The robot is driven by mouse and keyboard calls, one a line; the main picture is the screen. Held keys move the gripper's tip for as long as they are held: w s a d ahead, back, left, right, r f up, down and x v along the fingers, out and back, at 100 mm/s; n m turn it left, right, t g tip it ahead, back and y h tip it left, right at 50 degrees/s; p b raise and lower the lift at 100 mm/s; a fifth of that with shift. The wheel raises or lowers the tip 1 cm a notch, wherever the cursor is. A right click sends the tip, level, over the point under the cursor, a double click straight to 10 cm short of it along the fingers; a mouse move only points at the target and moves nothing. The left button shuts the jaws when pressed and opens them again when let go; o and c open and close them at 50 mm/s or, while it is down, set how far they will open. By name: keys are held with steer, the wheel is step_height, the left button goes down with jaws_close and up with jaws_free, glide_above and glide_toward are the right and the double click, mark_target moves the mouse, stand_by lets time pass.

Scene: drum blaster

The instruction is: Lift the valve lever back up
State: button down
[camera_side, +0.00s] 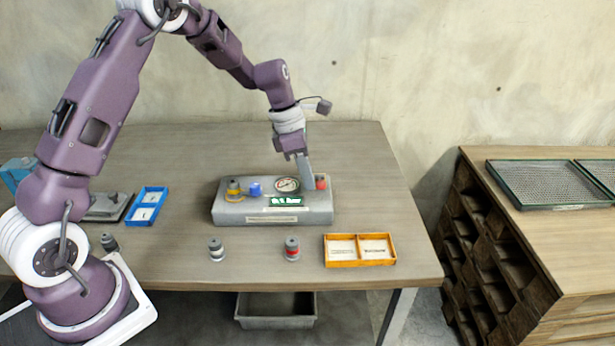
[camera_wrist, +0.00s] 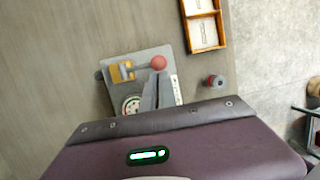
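The grey valve block (camera_side: 225,212) sits on the table, with a round gauge (camera_side: 287,184) on top. In the wrist view the valve block (camera_wrist: 150,54) shows a lever arm (camera_wrist: 141,69) running sideways from a yellow valve body (camera_wrist: 122,71) to a red ball knob (camera_wrist: 159,62). The red knob (camera_side: 321,182) is at the block's right end in the side view. My gripper (camera_side: 307,184) reaches down beside it. In the wrist view my gripper's fingers (camera_wrist: 159,74) look closed together, empty, with tips close to the knob. Whether they touch it is unclear.
An orange tray (camera_side: 360,262), a red spool (camera_side: 292,249) and a grey-white spool (camera_side: 216,249) stand in front of the block. A blue tray (camera_side: 146,206) is at left. A wooden cabinet (camera_side: 535,240) stands apart at right. The table behind the block is clear.

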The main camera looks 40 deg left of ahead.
steer(key=shift+w+r, duration=0.1)
steer(key=shift+d+r, duration=0.1)
steer(key=shift+r, duration=0.7)
steer(key=shift+r, duration=0.1)
steer(key=w+a+v, duration=0.1)
steer(key=v, duration=0.8)
steer(key=shift+a+r, duration=0.15)
steer(key=shift+a, duration=0.2)
